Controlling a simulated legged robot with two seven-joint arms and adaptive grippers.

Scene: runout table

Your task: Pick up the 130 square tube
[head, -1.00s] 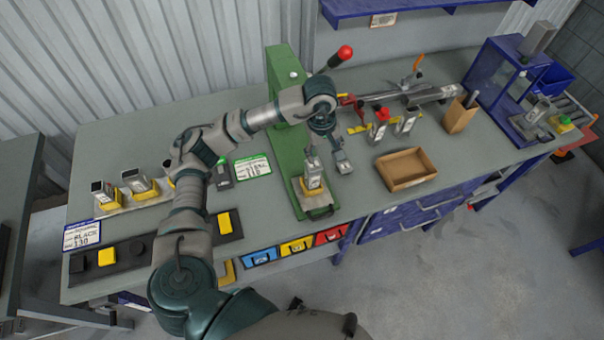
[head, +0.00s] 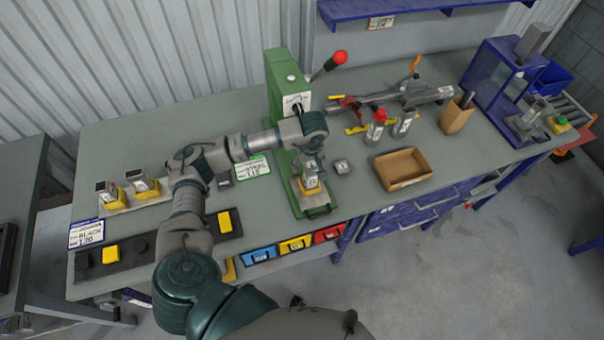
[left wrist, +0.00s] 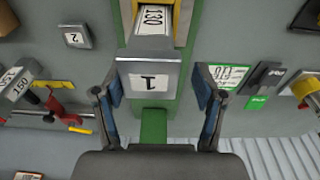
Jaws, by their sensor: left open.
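The 130 square tube (left wrist: 152,22) stands upright in a yellow holder on the foot of the green press; its label reads 130 in the left wrist view. A grey square top piece marked 1 (left wrist: 148,82) is at its upper end. In the head view the tube (head: 310,178) is partly hidden by my arm above it. My left gripper (left wrist: 158,88) is open, with one blue-padded finger on each side of the piece marked 1. I cannot tell whether the pads touch it. In the head view the gripper (head: 309,157) is right over the tube. My right gripper is not in view.
The green press (head: 287,85) with its red-knobbed lever rises right behind. A grey square piece marked 2 (head: 342,167) lies to the right. A cardboard tray (head: 403,185) stands further right.

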